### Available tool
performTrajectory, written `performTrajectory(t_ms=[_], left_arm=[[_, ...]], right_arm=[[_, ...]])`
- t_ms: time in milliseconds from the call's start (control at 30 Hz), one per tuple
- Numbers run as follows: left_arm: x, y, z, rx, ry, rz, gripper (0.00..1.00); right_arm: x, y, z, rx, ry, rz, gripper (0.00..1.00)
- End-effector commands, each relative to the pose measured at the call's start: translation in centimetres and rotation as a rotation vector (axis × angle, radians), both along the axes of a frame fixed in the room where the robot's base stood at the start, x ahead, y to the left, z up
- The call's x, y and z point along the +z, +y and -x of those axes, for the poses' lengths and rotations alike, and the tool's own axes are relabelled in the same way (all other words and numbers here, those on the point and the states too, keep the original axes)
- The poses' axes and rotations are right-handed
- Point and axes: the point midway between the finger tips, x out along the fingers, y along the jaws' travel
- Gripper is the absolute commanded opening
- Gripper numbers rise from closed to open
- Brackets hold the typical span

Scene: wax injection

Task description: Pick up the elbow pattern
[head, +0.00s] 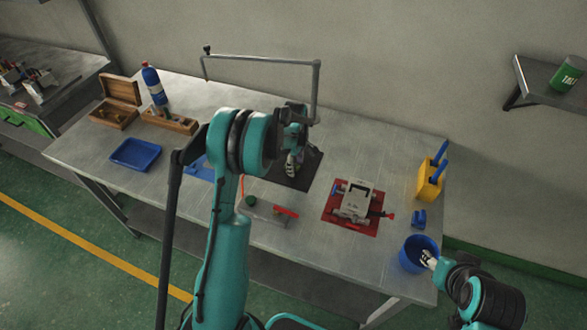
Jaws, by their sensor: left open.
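My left gripper (292,172) is open, low over the black mat (305,178) near the middle of the bench. My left arm hides part of that mat and what lies left of it. I cannot clearly make out the elbow pattern; anything between or under the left fingers is too small and hidden to tell. My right gripper (428,260) is at the blue bucket (412,262) at the bench's right front, its pale fingertips at the rim. Whether it is open or shut does not show.
A grey metal mould (355,202) stands on a red mat (338,214). A yellow holder (431,180) and small blue pieces (419,219) are at right. A blue tray (136,154), wooden boxes (170,121) and bottle (153,84) are at left. A grey frame (317,92) rises behind.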

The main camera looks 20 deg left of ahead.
Motion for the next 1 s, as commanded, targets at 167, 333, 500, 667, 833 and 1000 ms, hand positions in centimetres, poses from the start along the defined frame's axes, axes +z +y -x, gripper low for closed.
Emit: performTrajectory(t_ms=[167, 333, 500, 667, 833, 1000], left_arm=[[0.1, 0.0, 0.0, 0.0, 0.0, 0.0, 0.27], [0.1, 0.0, 0.0, 0.0, 0.0, 0.0, 0.0], [0.1, 0.0, 0.0, 0.0, 0.0, 0.0, 0.0], [0.3, 0.0, 0.0, 0.0, 0.0, 0.0, 0.0], [1.6, 0.0, 0.0, 0.0, 0.0, 0.0, 0.0], [4.5, 0.0, 0.0, 0.0, 0.0, 0.0, 0.0]], right_arm=[[0.1, 0.0, 0.0, 0.0, 0.0, 0.0, 0.44], [0.1, 0.0, 0.0, 0.0, 0.0, 0.0, 0.44], [0.1, 0.0, 0.0, 0.0, 0.0, 0.0, 0.44], [0.1, 0.0, 0.0, 0.0, 0.0, 0.0, 0.44], [0.5, 0.0, 0.0, 0.0, 0.0, 0.0, 0.44], [1.4, 0.0, 0.0, 0.0, 0.0, 0.0, 0.44]])
